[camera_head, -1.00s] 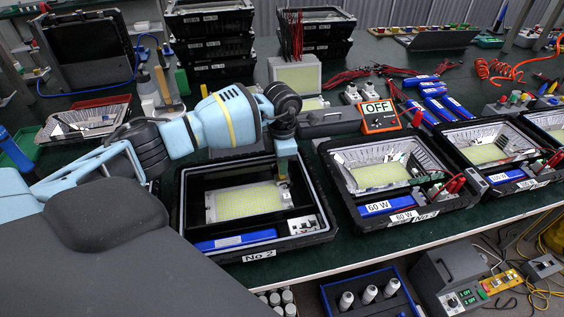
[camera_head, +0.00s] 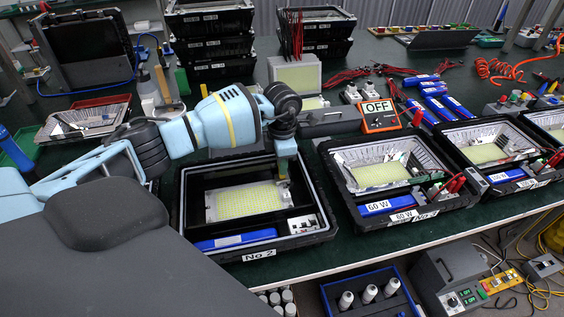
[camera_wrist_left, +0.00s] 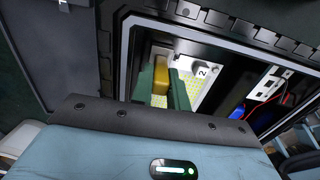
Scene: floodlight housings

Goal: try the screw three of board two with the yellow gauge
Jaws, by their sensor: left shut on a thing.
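Board two (camera_head: 240,203), a white plate with rows of yellow dots, lies inside the open black housing marked No 2 (camera_head: 186,215). In the left wrist view the board (camera_wrist_left: 201,83) carries a "2". My left gripper (camera_head: 284,183) reaches down into the housing at the board's right end. In the left wrist view its green fingers (camera_wrist_left: 168,88) are shut on a yellow block, the yellow gauge (camera_wrist_left: 161,62). The gauge's lower end and screw three are hidden, so I cannot tell whether they touch. My right gripper is not in view.
A blue driver pack (camera_head: 235,240) and a white terminal block (camera_head: 303,225) sit in the same housing. Housing No 1 (camera_head: 410,216) stands to the right. An orange meter reading OFF (camera_head: 380,118) is behind. The housing walls stand close around my gripper.

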